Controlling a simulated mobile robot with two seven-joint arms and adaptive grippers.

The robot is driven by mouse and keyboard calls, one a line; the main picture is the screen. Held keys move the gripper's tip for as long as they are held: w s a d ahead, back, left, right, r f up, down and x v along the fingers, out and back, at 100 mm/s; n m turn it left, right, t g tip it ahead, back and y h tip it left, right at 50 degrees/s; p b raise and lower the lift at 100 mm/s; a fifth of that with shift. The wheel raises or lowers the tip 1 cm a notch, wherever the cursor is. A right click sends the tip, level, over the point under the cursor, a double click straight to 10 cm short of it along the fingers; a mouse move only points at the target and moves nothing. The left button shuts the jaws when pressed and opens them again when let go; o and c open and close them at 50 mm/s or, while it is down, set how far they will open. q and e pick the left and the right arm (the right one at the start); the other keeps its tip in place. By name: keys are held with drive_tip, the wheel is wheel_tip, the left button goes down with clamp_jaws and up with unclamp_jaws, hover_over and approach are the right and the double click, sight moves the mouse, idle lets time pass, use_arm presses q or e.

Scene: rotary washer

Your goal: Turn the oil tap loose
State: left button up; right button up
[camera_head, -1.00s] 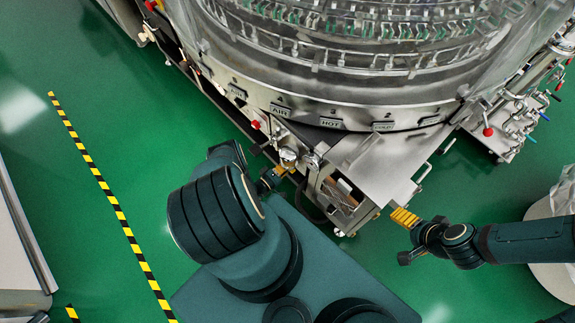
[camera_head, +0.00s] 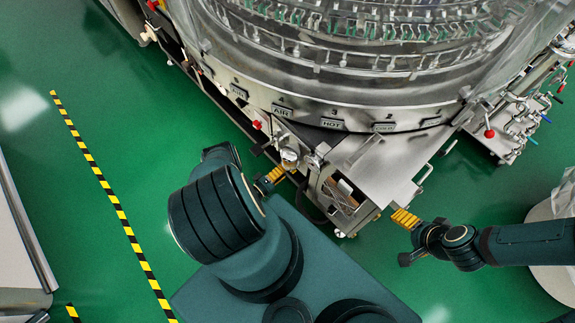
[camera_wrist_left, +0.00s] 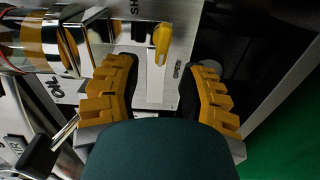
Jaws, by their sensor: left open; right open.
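My left gripper (camera_head: 277,175) is at the washer's front corner, by the metal fittings under the rim. In the left wrist view its two yellow fingers (camera_wrist_left: 158,95) are open, with nothing between the pads. A small yellow-tipped handle (camera_wrist_left: 162,43) stands just beyond the fingertips, roughly in line with the gap; I take it as the possible oil tap, but cannot be sure. The tap cannot be made out in the head view. My right gripper (camera_head: 405,217) is open and empty, right of the corner.
The round washer (camera_head: 330,107) fills the top, with AIR and HOT labels on its rim. Shiny pipes (camera_wrist_left: 60,45) and a black lever (camera_wrist_left: 38,155) lie left of my left fingers. A flat metal plate (camera_head: 385,165) juts between my grippers.

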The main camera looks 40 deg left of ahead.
use_arm(q)
drive_tip(key=s, duration=0.8)
drive_tip(key=shift+a, duration=0.3)
